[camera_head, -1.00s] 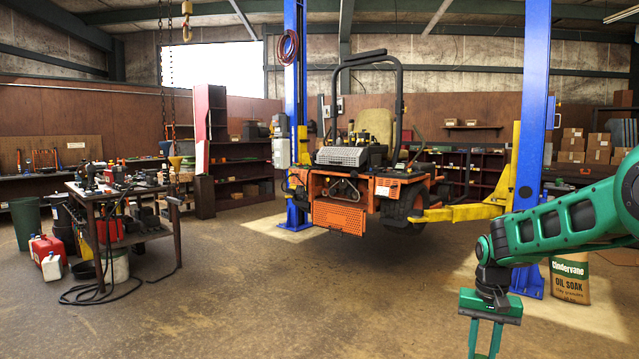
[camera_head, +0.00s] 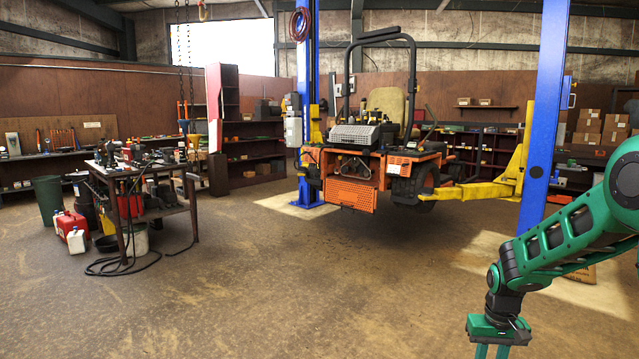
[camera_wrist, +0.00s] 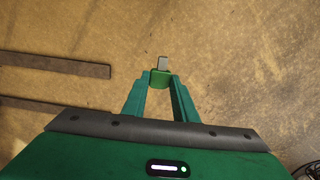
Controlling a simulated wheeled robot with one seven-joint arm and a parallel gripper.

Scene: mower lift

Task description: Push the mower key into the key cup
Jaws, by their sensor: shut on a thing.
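The orange mower (camera_head: 370,165) hangs raised between blue lift posts, well away from my gripper. I cannot make out the key cup in either view.
A cluttered workbench (camera_head: 143,205) stands at the left with red cans (camera_head: 72,232) and a hose on the floor beside it. A blue lift post (camera_head: 548,120) with a yellow arm (camera_head: 485,188) stands near my arm. The concrete floor in the middle is clear.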

